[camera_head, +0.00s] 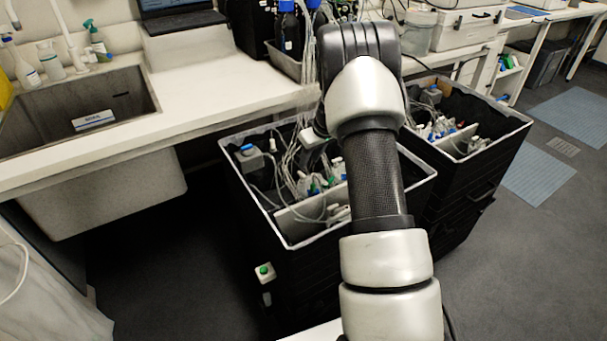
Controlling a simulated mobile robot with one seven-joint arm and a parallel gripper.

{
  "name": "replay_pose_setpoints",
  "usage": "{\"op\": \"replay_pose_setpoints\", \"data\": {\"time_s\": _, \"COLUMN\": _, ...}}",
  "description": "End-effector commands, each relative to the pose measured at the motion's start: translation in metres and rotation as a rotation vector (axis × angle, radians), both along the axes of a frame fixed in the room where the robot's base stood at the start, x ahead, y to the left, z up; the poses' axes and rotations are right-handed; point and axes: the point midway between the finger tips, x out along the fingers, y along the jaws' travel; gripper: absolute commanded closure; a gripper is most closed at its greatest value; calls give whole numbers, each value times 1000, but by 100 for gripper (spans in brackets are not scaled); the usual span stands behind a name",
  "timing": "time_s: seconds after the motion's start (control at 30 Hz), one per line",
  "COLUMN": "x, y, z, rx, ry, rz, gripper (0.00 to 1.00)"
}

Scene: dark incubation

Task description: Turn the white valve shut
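My arm reaches forward over the left black crate (232,188), and its far end bends down behind its own links. Inside the left crate are clear tubes, a white divider (290,222) and a cluster of small white, green and blue fittings (314,188). I cannot tell which of these white parts is the white valve, nor how its handle is turned. The arm covers the right part of this crate.
A second black crate (505,150) with similar fittings stands at the right. A white bench with a sink (75,100) is at the left. A box with a green button (264,270) is on the left crate's front. Open floor lies at the right.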

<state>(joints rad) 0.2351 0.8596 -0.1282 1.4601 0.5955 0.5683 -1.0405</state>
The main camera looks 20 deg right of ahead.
Motion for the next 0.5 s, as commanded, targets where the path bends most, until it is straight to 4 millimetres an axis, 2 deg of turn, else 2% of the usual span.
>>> {"op": "replay_pose_setpoints", "data": {"time_s": 0.03, "x": 4, "y": 1, "z": -14, "rx": -1, "ry": 2, "rz": 1, "gripper": 70}}
{"op": "replay_pose_setpoints", "data": {"time_s": 0.23, "x": 19, "y": 6, "z": -53, "rx": -1, "ry": 2, "rz": 0, "gripper": 70}}
{"op": "replay_pose_setpoints", "data": {"time_s": 0.5, "x": 33, "y": 9, "z": -83, "rx": -1, "ry": 0, "rz": -1, "gripper": 70}}
